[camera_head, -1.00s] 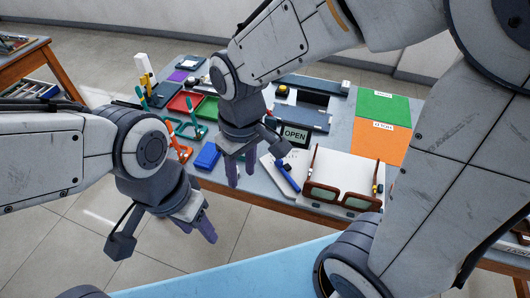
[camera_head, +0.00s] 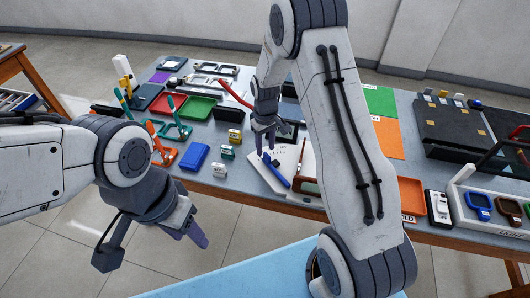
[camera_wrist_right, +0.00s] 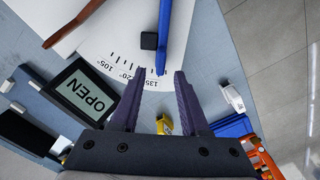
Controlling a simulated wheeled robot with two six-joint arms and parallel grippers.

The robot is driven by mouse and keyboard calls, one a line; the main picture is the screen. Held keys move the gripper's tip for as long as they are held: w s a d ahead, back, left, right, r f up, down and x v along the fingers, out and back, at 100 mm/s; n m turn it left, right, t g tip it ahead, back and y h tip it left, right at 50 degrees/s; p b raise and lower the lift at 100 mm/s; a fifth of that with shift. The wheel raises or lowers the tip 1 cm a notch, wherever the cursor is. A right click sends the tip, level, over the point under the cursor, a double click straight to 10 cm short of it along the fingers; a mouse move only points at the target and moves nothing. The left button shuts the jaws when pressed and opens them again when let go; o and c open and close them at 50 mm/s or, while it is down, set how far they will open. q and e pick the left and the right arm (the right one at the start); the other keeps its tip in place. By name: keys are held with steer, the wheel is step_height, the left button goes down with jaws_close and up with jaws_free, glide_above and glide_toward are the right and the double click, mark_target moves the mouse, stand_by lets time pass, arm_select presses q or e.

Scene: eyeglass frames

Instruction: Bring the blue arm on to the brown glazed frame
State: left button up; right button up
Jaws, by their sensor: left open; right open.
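The blue arm (camera_head: 276,175) lies on the white angle-marked board (camera_head: 262,184), left of the brown glazed frame (camera_head: 305,172). The frame is mostly hidden behind my right arm in the head view. My right gripper (camera_head: 265,148) is open, fingers pointing down, above the far end of the blue arm. In the right wrist view the blue arm (camera_wrist_right: 164,35) runs up from between the open fingertips (camera_wrist_right: 161,80), with nothing clamped. A brown temple (camera_wrist_right: 76,24) of the frame shows at the upper left there. My left gripper (camera_head: 197,232) is open and empty off the table's front edge.
A small dark block (camera_wrist_right: 148,41) sits beside the blue arm. An OPEN sign (camera_wrist_right: 84,95) stands near the board. A blue box (camera_head: 194,157), small coloured blocks (camera_head: 235,136) and orange and teal stands are to the left. An orange tray (camera_head: 411,195) lies to the right.

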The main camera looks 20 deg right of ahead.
mark_target(266, 153)
steer(key=shift+f, duration=1.9)
jaws_close()
